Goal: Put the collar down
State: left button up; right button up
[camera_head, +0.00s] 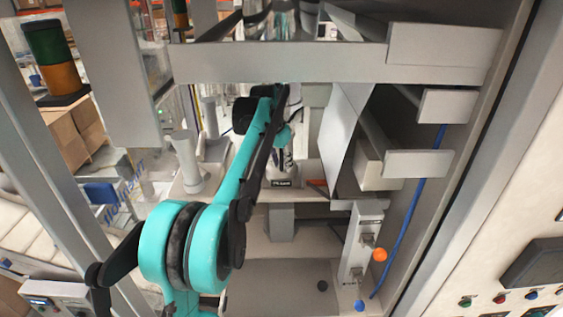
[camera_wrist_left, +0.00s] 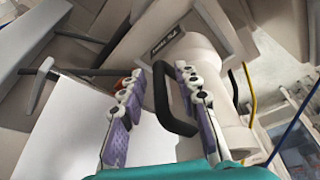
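I cannot single out the collar for certain in either view. In the left wrist view a black U-shaped loop (camera_wrist_left: 178,122) shows between the fingers of my left gripper (camera_wrist_left: 160,72). The fingers stand apart, and I see no clear grip on the loop. Whether it is a loose part or a fixed handle, I cannot tell. A pale cylindrical body (camera_wrist_left: 200,62) with a dark label plate lies beyond the fingertips. In the head view my teal left arm reaches up to the labelled machine (camera_head: 283,183), and the fingers are too small to read. My right gripper is not in view.
Grey drawer-like beams (camera_head: 417,163) and a pale panel (camera_head: 345,130) stand close on the right. An orange ball-shaped knob (camera_head: 380,254) and a blue cable (camera_head: 410,220) sit below them. A pale post (camera_head: 187,160) stands left of the arm. The grey lower surface (camera_head: 270,285) looks mostly clear.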

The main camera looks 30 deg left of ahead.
pick_arm(q)
jog(key=shift+r, duration=0.25)
jog(key=b+v, duration=0.1)
jog(key=v, duration=1.1)
jog(key=s+d+f, duration=0.3)
jog(key=s+d, duration=0.1)
jog(key=d, duration=0.3)
jog(key=s+d+f+t, duration=0.1)
jog(key=s+d+f, duration=0.6)
jog(key=s+f, duration=0.3)
jog(key=s+d+f+t, duration=0.2)
jog(key=s+d+f, duration=0.5)
jog(key=s+f, duration=0.3)
notch_tip(320, 180, down, 2)
jog(key=shift+s+d+f, duration=0.1)
jog(key=shift+s+d, duration=0.1)
jog(key=shift+a, duration=0.1)
